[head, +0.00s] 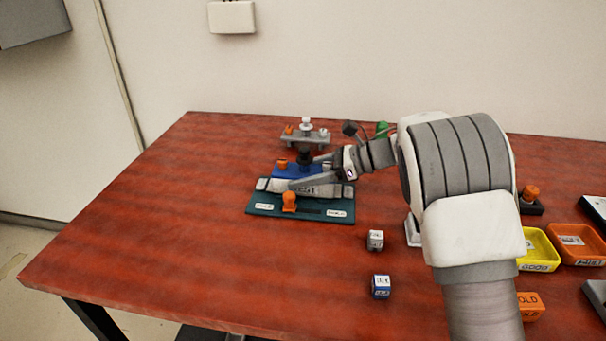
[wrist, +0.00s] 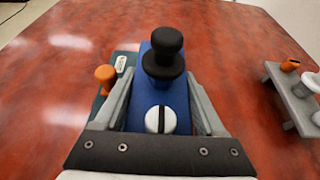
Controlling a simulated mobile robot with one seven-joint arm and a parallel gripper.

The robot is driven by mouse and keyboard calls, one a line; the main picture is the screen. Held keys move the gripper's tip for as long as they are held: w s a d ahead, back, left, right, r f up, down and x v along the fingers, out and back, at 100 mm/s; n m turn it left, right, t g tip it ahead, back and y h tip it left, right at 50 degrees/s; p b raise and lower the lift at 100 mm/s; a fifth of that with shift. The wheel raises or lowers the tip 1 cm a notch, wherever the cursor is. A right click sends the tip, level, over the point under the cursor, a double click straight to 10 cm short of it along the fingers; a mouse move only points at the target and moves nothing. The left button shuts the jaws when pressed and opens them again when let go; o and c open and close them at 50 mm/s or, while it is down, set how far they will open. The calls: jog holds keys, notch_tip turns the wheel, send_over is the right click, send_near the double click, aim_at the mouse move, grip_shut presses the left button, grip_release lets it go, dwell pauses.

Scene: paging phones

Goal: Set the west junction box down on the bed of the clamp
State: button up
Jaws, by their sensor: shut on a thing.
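The west junction box is a blue block (wrist: 152,98) with a black knob and a white slotted screw on top in the wrist view. In the head view the blue block (head: 289,171) is partly hidden by my gripper. My gripper (head: 310,172) is shut on it, with a finger on each side in the wrist view (wrist: 160,105). The clamp is a teal base (head: 262,206) with an orange knob, white labels and a pale grey bar with partly covered lettering. The box is at the clamp's far side. I cannot tell whether it touches the bed.
A grey stand (head: 306,139) with orange and white knobs is behind the clamp. Two small labelled cubes (head: 375,240) (head: 381,287) lie front right. Yellow (head: 540,250) and orange (head: 577,244) trays stand at the right, beyond my arm. The left of the red table (head: 150,220) is clear.

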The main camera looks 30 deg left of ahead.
aim_at(303, 153)
jog(key=shift+f+b, duration=0.15)
jog(key=shift+b, duration=0.3)
dwell(0.3)
jog(key=o, duration=1.5)
jog(key=shift+o, duration=0.2)
jog(key=shift+f, duration=0.1)
jog(key=shift+r+p, duration=1.2)
jog(key=shift+r, duration=1.7)
